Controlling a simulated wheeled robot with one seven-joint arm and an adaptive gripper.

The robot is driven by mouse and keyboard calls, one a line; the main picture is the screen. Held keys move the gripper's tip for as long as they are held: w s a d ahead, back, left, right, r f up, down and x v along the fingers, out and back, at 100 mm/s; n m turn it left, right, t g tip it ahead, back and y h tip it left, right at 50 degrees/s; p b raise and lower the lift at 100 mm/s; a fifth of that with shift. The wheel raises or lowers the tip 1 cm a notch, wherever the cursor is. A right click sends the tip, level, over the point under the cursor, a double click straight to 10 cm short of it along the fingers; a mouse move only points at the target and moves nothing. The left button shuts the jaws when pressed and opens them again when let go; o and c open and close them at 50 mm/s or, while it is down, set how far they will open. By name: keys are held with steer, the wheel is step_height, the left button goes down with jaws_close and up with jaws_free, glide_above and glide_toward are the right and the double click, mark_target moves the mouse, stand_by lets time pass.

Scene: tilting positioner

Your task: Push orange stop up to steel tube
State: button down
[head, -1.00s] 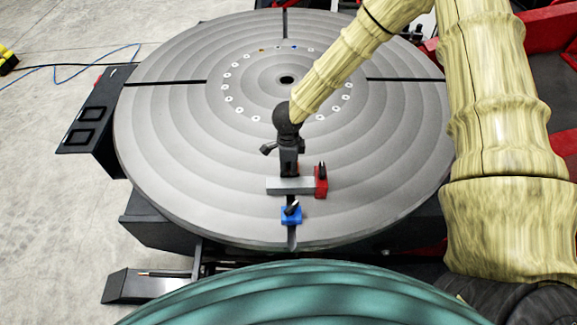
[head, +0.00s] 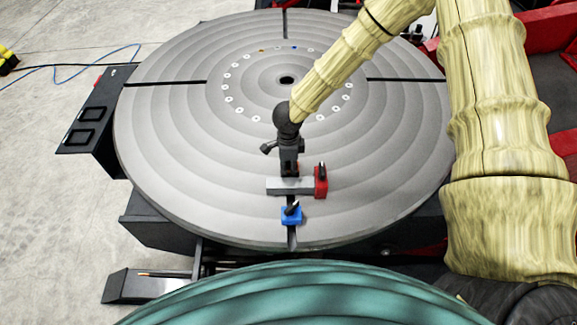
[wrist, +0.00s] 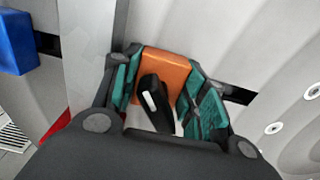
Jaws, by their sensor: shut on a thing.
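The orange stop (wrist: 172,66) sits between the teal-padded fingers of my gripper (wrist: 164,78) in the wrist view, with a black-and-white lever on it. My gripper is shut on it. In the head view my gripper (head: 289,168) hides most of the stop. The steel tube (head: 285,186) is a grey bar lying across the slot, just on the near side of my gripper. In the wrist view the tube (wrist: 88,45) is left of the stop, close to the left finger. That finger hides part of the space between them, so I cannot tell whether they touch.
A red clamp (head: 320,181) stands at the tube's right end. A blue stop (head: 291,214) with a dark lever sits in the slot on the near side of the tube. The round slotted table (head: 180,150) is otherwise largely clear.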

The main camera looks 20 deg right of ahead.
steer(key=shift+s+a, duration=0.1)
steer(key=shift+s, duration=0.15)
steer(key=shift+w, duration=0.3)
stand_by(0.4)
steer(key=c, duration=0.7)
jaws_free()
steer(key=shift+s, duration=0.15)
steer(key=shift+f, duration=0.1)
steer(key=shift+c, duration=0.8)
steer(key=shift+o, duration=0.7)
